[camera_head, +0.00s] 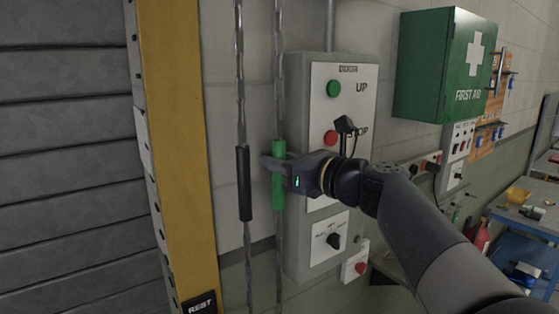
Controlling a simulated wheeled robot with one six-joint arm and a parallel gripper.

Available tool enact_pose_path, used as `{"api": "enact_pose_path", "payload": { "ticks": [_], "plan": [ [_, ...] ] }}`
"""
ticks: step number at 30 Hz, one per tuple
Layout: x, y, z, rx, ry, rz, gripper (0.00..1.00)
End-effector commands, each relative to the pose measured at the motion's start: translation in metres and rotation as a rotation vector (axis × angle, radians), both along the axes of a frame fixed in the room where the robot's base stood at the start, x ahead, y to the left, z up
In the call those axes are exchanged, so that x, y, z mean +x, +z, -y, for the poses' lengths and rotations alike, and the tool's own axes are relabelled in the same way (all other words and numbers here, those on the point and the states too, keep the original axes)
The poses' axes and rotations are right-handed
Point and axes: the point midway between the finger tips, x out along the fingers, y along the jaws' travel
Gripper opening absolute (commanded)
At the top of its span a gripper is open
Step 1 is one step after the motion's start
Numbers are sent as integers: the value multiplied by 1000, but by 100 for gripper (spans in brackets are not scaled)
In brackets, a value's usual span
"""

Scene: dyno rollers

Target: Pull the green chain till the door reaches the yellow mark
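Two chains hang in front of the wall. The right one carries a green sleeve (279,188), the left one a black sleeve (244,183). My gripper (275,162) reaches in from the right at the upper part of the green sleeve. One finger crosses in front of the sleeve; the other is mostly hidden, so I cannot tell whether they are closed on it. The grey slatted door (65,160) fills the left side, its bottom edge out of view. A yellow door post (180,140) stands beside it; I cannot make out a separate yellow mark.
A control box (300,215) with UP and STOP buttons stands close behind my gripper. A green first aid cabinet (425,65) juts from the wall at upper right. A black REST label (199,303) is low on the post. A blue bench (530,222) is at far right.

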Motion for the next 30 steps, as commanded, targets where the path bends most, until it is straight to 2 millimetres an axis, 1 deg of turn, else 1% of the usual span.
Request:
{"api": "enact_pose_path", "payload": {
  "ticks": [1,10,19,23,26,29,30],
  "plan": [
    [0,0,0,0,0,0,24],
    [0,0,0,0,0,0,0],
    [0,-1,0,0,0,0,0],
    [0,-7,0,-1,0,-1,0],
    [0,-18,0,-1,0,-1,0],
    [0,-36,0,0,0,-3,0],
    [0,-45,0,1,0,-4,0]
  ]
}}
